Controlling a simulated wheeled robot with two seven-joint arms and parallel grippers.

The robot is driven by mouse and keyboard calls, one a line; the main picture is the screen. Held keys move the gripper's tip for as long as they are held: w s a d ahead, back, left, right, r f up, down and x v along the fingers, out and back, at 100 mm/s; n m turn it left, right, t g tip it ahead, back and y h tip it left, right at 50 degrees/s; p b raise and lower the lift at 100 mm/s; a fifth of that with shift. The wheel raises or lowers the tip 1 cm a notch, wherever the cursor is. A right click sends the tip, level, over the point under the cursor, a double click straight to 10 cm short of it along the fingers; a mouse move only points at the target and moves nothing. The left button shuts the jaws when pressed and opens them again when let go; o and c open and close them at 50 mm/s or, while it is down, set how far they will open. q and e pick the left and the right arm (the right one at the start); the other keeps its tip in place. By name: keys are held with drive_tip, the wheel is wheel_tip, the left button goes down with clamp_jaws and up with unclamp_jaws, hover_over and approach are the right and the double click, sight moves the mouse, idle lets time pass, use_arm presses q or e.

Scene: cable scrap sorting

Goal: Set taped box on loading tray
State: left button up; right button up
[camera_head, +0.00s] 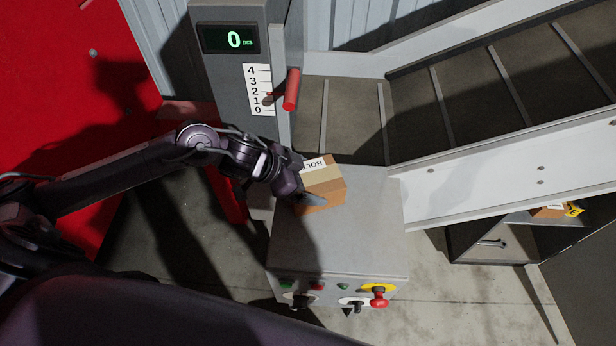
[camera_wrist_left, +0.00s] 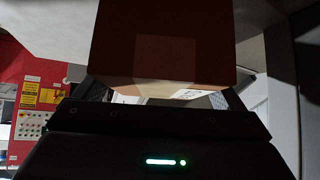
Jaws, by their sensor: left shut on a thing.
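A brown cardboard box (camera_head: 325,183) with a band of tape and a white label reading "BOL" is in the head view, over the grey top of the control cabinet (camera_head: 365,237). My left gripper (camera_head: 300,187) is shut on the box from its left side. In the left wrist view the box (camera_wrist_left: 165,40) fills the upper middle, in front of the gripper (camera_wrist_left: 160,100). I cannot tell whether the box touches the cabinet top. Behind it, a grey conveyor (camera_head: 345,122) with crossbars shows, its ramp rising to the right. My right gripper is not in view.
A grey post with a display (camera_head: 229,39) reading 0, a scale and a red lever (camera_head: 291,89) stands behind my left arm. The cabinet front has knobs and a red emergency button (camera_head: 379,299). Another box (camera_head: 547,212) lies on a shelf at right.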

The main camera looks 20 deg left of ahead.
use_arm(q)
drive_tip(key=shift+w, duration=0.1)
drive_tip(key=o, duration=1.4)
drive_tip(key=shift+f, duration=0.1)
drive_tip(key=v, duration=1.2)
drive_tip(key=shift+b, duration=0.45)
